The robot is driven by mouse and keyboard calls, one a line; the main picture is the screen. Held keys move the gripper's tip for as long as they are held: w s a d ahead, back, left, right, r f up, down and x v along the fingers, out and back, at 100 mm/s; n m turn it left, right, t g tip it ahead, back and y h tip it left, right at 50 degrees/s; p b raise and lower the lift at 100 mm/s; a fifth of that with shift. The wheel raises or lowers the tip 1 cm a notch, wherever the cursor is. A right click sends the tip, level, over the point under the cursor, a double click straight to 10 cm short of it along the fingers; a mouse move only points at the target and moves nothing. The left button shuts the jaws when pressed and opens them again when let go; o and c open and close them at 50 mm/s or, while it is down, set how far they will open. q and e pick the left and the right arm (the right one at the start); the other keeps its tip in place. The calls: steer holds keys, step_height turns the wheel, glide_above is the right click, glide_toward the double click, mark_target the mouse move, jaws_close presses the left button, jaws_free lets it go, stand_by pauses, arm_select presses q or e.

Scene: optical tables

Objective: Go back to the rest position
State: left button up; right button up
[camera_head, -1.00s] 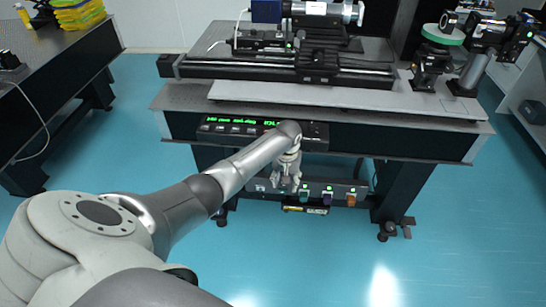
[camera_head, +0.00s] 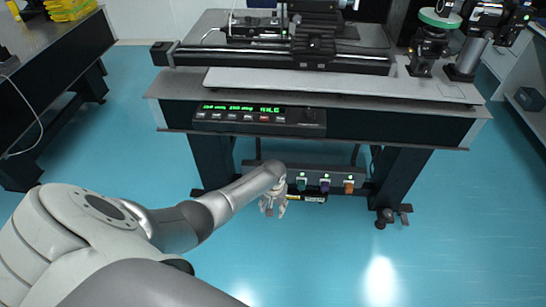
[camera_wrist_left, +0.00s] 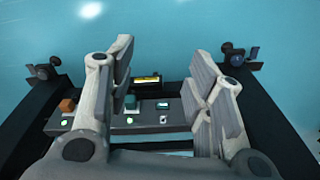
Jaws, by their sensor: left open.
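My left gripper (camera_head: 273,207) hangs in front of the optical table, low and near the power strip under it. In the left wrist view my left gripper (camera_wrist_left: 165,90) has its two fingers spread wide with nothing between them. The strip with its coloured switches (camera_head: 326,184) lies just behind and right of the gripper in the head view. In the left wrist view the strip (camera_wrist_left: 90,124) shows beyond the fingers. My right gripper is in neither view.
The optical table (camera_head: 400,125) carries a rail stage (camera_head: 280,57) and optics mounts (camera_head: 432,45). A control panel (camera_head: 258,119) with green digits is on its front. Another table (camera_head: 60,60) stands at the left. The blue floor in front is clear.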

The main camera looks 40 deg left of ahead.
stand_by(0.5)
arm_select(q)
steer(key=s+d+f+m, duration=0.1)
steer(key=s+d+f, duration=0.1)
steer(key=s+f, duration=0.75)
steer(key=s+d+f+m, duration=0.1)
steer(key=s+d+f, duration=0.2)
steer(key=s, duration=0.8)
steer(key=s+d+f+m, duration=0.2)
steer(key=s+f, duration=0.3)
steer(key=s, duration=0.6)
steer(key=s+d+f+m, duration=0.1)
steer(key=s+d+f, duration=0.3)
steer(key=s, duration=0.7)
steer(key=shift+s+f+m+h, duration=0.25)
steer(key=shift+f+m+h, duration=0.05)
steer(key=shift+f, duration=0.15)
